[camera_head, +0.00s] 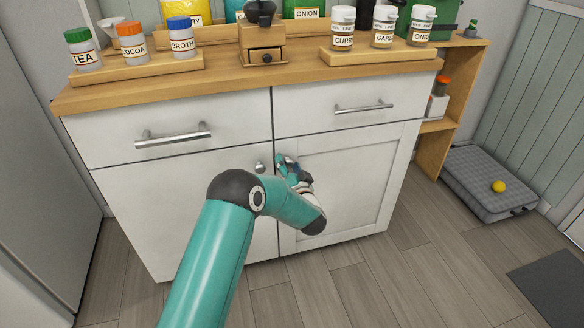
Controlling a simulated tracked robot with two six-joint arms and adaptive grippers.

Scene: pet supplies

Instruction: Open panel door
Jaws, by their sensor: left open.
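The panel door (352,185) is the white right-hand cabinet door with a recessed middle. It looks closed, flush with the cabinet front. My left gripper (284,164) is at the upper left part of this door, close to its seam with the plain left door (170,215). The gripper is open, and its fingers are partly hidden by its own body. I cannot tell whether they touch the door. Any knob on the panel door is hidden behind the gripper. A round knob (259,167) shows on the left door. My right gripper is not in view.
Two drawers with bar handles (173,135) (363,108) sit above the doors. The wooden counter (225,82) holds jars, trays and a coffee grinder (262,38). A grey pet bed (490,180) with a yellow ball (498,186) lies at right. The floor before the panel door is clear.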

